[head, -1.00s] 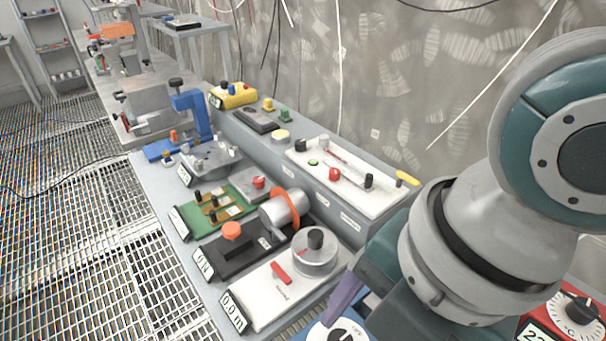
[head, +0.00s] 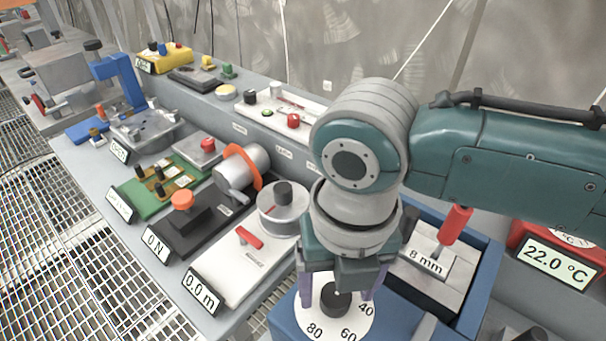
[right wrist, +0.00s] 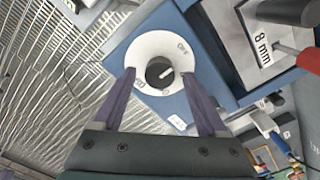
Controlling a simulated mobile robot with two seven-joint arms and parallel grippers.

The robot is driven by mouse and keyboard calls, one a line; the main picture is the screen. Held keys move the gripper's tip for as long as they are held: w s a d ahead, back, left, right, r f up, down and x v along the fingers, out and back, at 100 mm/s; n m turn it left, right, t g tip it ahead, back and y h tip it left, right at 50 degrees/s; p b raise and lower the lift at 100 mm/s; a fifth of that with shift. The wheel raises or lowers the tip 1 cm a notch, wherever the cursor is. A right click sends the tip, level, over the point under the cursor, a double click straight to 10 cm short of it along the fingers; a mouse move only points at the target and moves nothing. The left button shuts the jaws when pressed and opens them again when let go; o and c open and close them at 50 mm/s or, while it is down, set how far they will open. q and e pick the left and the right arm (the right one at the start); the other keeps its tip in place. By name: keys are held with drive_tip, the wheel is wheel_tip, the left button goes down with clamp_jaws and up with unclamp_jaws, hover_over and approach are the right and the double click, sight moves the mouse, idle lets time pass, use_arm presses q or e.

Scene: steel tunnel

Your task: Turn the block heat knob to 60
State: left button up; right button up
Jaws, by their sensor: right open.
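The block heat knob (head: 336,299) is black and sits on a white round dial (head: 303,326) marked 80, 60 and 40, on a blue block (head: 396,320). My right gripper (head: 336,290) points down over the dial, its two purple fingers open on either side of the knob. In the right wrist view the knob (right wrist: 159,72) lies between the fingertips (right wrist: 159,76), with gaps on both sides. A pale mark on the knob points right, below the OFF label. My left gripper is out of view.
A block with a red-handled part and an 8 mm label (head: 425,259) stands close to the right of the gripper. A red unit showing 22.0 °C (head: 557,262) is farther right. A white panel reading 0.0 m (head: 240,265) lies to the left.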

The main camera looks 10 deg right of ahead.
drive_tip(key=shift+f, duration=0.4)
clamp_jaws()
idle(0.4)
